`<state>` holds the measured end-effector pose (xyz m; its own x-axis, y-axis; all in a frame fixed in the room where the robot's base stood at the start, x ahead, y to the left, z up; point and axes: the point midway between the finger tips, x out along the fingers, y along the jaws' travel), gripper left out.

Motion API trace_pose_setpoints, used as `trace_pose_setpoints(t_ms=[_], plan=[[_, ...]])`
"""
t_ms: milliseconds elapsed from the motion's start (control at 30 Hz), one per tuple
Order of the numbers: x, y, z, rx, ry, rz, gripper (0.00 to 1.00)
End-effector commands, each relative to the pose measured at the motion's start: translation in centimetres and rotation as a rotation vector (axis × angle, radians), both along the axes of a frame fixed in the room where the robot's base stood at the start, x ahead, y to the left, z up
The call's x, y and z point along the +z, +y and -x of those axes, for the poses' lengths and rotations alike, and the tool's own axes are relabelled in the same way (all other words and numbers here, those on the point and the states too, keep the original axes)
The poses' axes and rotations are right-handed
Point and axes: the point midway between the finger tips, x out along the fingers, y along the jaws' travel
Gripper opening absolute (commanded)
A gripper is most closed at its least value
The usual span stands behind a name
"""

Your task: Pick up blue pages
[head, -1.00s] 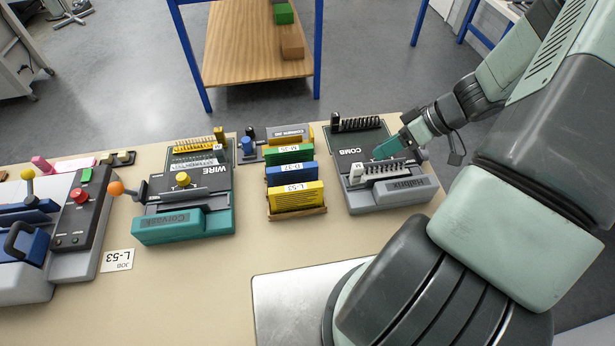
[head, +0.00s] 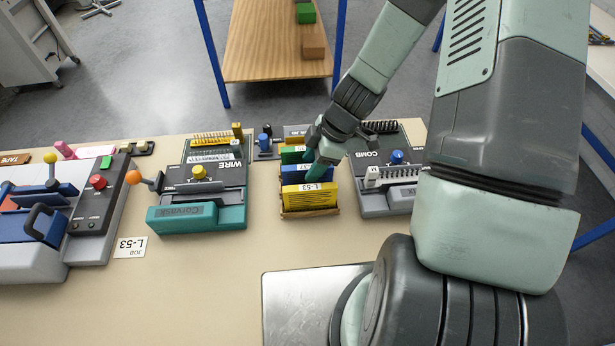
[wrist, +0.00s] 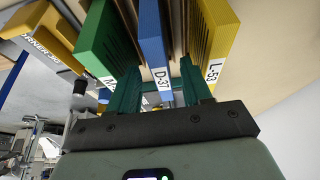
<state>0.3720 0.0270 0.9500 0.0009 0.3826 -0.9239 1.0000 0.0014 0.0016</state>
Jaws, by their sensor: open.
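The blue pages (head: 290,174) stand upright in a wooden rack (head: 310,213), between the green pages (head: 290,155) and the yellow pages (head: 308,198) labelled L-53. In the wrist view the blue pages (wrist: 153,35) carry the label D-37. My gripper (head: 318,170) is over the right part of the rack, hiding part of the blue and green pages. In the wrist view my gripper (wrist: 160,85) is open, its green fingers either side of the blue pages' labelled edge. I cannot tell whether they touch it.
The teal wire binder (head: 198,216) stands left of the rack, and the grey comb binder (head: 398,200) close on its right. A job card (head: 130,248) reading L-53 lies on the tan table (head: 200,290). The table front is mostly clear.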

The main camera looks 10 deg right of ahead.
Motion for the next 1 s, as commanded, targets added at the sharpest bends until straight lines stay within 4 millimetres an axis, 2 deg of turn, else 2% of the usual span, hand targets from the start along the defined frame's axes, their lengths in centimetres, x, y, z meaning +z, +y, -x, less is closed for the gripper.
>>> trace_pose_setpoints(t_ms=[200, 300, 1000], plan=[[-3.0, 1.6, 0.2, 0.000, 0.004, -0.002, 0.49], [-3.7, 1.9, 0.1, 0.000, 0.002, -0.001, 0.49], [-4.3, 1.9, 0.1, -0.001, 0.000, 0.000, 0.49]])
